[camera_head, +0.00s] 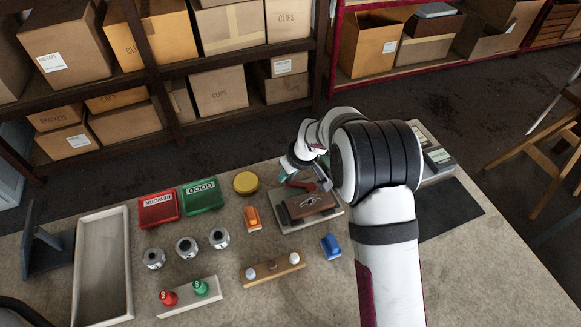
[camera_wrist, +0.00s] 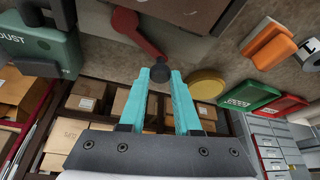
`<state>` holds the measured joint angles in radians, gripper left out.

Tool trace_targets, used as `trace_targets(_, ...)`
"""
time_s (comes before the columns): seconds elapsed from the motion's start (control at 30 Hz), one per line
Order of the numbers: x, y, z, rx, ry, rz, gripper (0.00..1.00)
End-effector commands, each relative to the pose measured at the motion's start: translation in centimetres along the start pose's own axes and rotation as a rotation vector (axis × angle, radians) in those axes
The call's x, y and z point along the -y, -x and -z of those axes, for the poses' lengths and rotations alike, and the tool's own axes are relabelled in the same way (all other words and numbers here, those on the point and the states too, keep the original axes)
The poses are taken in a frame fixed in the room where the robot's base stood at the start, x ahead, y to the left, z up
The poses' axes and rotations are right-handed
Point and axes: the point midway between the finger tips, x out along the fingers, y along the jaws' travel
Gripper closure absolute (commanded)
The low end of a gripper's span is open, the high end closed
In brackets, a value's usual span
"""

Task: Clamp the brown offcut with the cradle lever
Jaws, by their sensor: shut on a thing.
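The brown offcut (camera_head: 318,203) lies in the grey cradle (camera_head: 296,225) right of the table's middle, and its edge also shows at the top of the wrist view (camera_wrist: 185,10). The red cradle lever (camera_head: 300,185) is at the far side of the offcut. In the wrist view the red lever (camera_wrist: 137,34) runs to a dark knob (camera_wrist: 160,71) between my teal fingertips. My gripper (camera_wrist: 166,76) is shut on that knob. In the head view my gripper (camera_head: 285,176) is partly hidden behind my arm. Whether the lever presses on the offcut cannot be told.
An orange block (camera_head: 252,218), yellow disc (camera_head: 246,183) and blue block (camera_head: 331,246) stand near the cradle. Green (camera_head: 202,197) and red (camera_head: 158,210) bins are left.

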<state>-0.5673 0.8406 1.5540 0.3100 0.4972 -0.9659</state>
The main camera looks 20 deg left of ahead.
Motion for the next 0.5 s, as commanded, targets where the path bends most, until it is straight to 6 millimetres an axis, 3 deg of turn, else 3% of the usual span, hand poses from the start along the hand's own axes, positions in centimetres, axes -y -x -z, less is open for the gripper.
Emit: trace_targets(0.5, 0.9, 0.7, -1.5, 0.000, 0.292, 0.118, 1.00)
